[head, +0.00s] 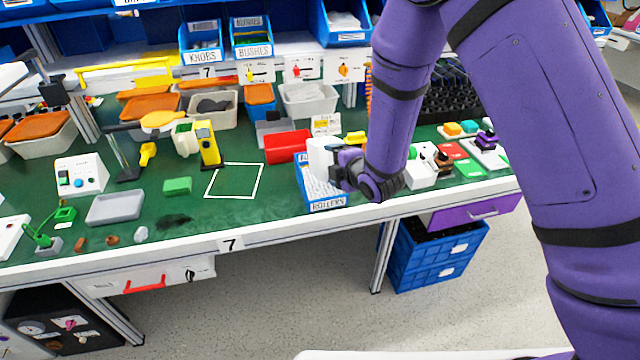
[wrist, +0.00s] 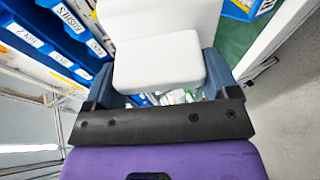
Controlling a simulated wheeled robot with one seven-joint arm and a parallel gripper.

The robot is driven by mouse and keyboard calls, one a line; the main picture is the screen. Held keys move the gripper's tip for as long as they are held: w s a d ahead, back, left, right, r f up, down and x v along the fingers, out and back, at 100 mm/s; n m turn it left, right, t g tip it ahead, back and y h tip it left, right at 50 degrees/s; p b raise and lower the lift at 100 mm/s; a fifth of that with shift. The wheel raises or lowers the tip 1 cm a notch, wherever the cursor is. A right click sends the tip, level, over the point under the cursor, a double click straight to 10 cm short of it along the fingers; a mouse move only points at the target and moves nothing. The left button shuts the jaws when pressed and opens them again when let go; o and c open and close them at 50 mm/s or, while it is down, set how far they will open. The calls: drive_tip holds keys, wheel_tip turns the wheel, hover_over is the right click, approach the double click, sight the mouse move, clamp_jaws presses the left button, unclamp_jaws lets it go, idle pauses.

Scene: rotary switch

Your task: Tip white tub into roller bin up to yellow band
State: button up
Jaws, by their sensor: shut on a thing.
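The white tub (head: 321,156) is held over the back part of the blue bin labelled ROLLERS (head: 328,205). My gripper (head: 344,164) is at the tub's right side and shut on it. In the wrist view the white tub (wrist: 160,62) sits between the two fingers of my gripper (wrist: 158,85). I cannot tell how far the tub is tilted. Pale pieces show in the front part of the bin. The rest of the bin's inside is hidden by the tub and my gripper, and I cannot make out a yellow band.
A red bin (head: 287,146) stands just left behind the roller bin. A white-outlined square (head: 235,181) on the green bench is empty. White and coloured devices (head: 424,172) stand right of my gripper. The bench's front edge (head: 270,237) runs close in front of the roller bin.

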drive_tip(key=shift+f+n+t+y, duration=0.2)
drive_tip(key=shift+f+t+y, duration=0.3)
drive_tip(key=shift+f+t, duration=0.7)
drive_tip(key=shift+f+n+t+y, duration=0.2)
drive_tip(key=shift+f+t+y, duration=0.35)
drive_tip(key=shift+f, duration=1.2)
drive_tip(key=shift+r, duration=0.15)
drive_tip(key=shift+r, duration=1.4)
drive_tip(key=shift+d, duration=0.1)
